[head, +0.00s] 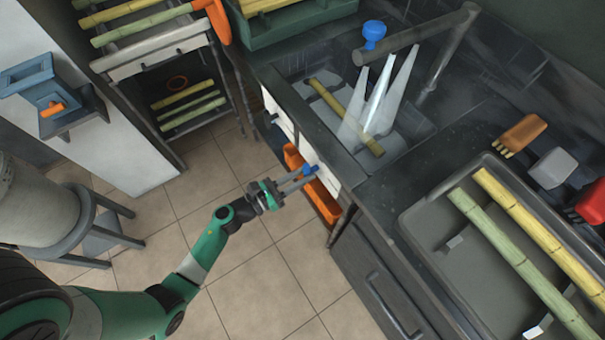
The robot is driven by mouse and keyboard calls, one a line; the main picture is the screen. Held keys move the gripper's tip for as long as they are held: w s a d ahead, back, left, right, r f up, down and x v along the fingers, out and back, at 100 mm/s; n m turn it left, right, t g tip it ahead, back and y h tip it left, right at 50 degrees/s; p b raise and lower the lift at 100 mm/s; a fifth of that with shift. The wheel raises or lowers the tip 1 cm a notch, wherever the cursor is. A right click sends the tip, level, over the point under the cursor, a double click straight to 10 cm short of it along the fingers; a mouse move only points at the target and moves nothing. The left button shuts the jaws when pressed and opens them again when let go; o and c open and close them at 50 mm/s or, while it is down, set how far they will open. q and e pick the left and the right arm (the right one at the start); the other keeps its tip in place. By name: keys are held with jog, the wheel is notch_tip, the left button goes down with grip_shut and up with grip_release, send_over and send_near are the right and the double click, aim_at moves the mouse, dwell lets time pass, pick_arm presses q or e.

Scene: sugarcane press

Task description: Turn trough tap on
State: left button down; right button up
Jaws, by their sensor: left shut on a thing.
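The dark stone trough (297,108) has a grey spout (425,38) over it, with a blue knob (374,31) near the spout's end. Pale water streams (378,98) fall from the spout into the basin. A small blue handle (309,170) sits on the white front panel of the trough. My left gripper (306,176) reaches it from the lower left and is shut on it; the fingers partly cover it. My right gripper is out of view.
A cane piece (345,116) lies across the basin. An orange bin (322,202) sits below the panel, close to my left gripper. A grey tray (424,230) with canes is at right. Tiled floor (270,285) is open below my left arm.

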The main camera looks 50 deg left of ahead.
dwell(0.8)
pick_arm(q)
jog(key=c, duration=0.7)
grip_release()
jog(key=shift+s, duration=0.15)
jog(key=s, duration=0.3)
jog(key=s+a+p, duration=0.1)
jog(key=s, duration=0.3)
jog(key=s+p, duration=0.1)
jog(key=s, duration=0.3)
jog(key=shift+s+a, duration=0.15)
